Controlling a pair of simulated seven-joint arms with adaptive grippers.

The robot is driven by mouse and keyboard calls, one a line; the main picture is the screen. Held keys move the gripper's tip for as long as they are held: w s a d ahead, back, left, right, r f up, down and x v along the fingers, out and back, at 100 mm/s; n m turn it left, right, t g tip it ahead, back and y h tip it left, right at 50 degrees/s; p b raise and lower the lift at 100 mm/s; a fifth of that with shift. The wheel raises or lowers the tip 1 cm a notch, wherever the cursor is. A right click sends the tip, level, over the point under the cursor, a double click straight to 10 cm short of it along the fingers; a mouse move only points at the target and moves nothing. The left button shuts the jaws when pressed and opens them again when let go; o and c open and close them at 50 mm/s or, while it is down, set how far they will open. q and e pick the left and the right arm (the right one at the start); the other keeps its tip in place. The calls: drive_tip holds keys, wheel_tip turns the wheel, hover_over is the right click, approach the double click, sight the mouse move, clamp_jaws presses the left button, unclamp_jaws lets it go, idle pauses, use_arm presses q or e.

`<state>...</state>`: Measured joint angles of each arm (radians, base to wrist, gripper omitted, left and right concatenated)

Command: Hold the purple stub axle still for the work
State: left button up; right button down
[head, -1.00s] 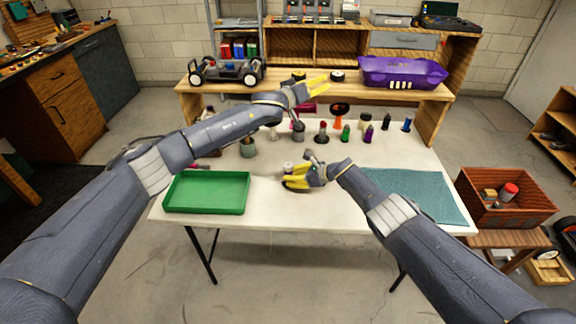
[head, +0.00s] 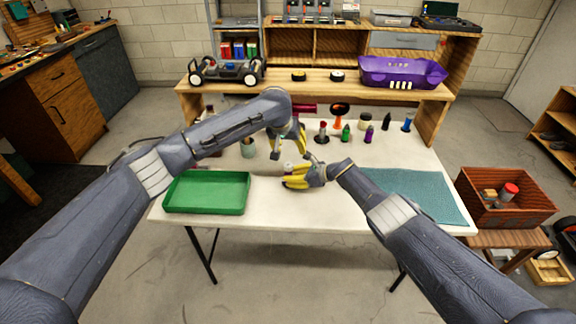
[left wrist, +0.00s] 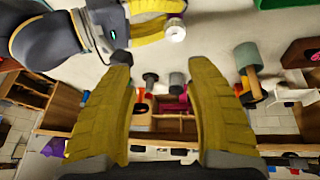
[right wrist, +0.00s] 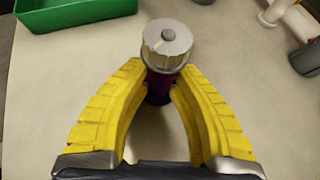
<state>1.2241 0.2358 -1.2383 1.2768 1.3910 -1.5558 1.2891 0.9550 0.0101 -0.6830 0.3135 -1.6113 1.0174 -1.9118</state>
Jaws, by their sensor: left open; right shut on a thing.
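The purple stub axle (right wrist: 158,88) stands upright between the fingers of my right gripper (right wrist: 158,78), which is shut on it. A ridged silver cap (right wrist: 168,42) sits on top and hides much of the purple part. In the head view my right gripper (head: 287,177) is low over the front middle of the table. My left gripper (head: 290,153) is open and empty, pointing down just above and behind it. In the left wrist view the open fingers (left wrist: 162,60) are apart from the silver cap, which shows near the top (left wrist: 175,31).
A green tray (head: 206,209) lies at the left and a teal mat (head: 420,200) at the right of the white table. Several small bottles and tools stand at the back. The wooden shelf behind holds a car chassis (head: 227,71) and a purple body shell (head: 402,73).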

sight(288, 165)
use_arm(q)
drive_tip(key=shift+m+y, duration=0.5)
drive_tip(key=shift+m, duration=0.1)
drive_tip(key=x, duration=0.4)
drive_tip(key=a+x, duration=0.1)
drive_tip(key=x, duration=0.3)
drive_tip(key=s+a+x, duration=0.1)
drive_tip(key=x, duration=0.3)
drive_tip(key=shift+s+f, duration=0.1)
drive_tip(key=shift+f, duration=0.3)
drive_tip(key=shift+g, duration=0.3)
clamp_jaws()
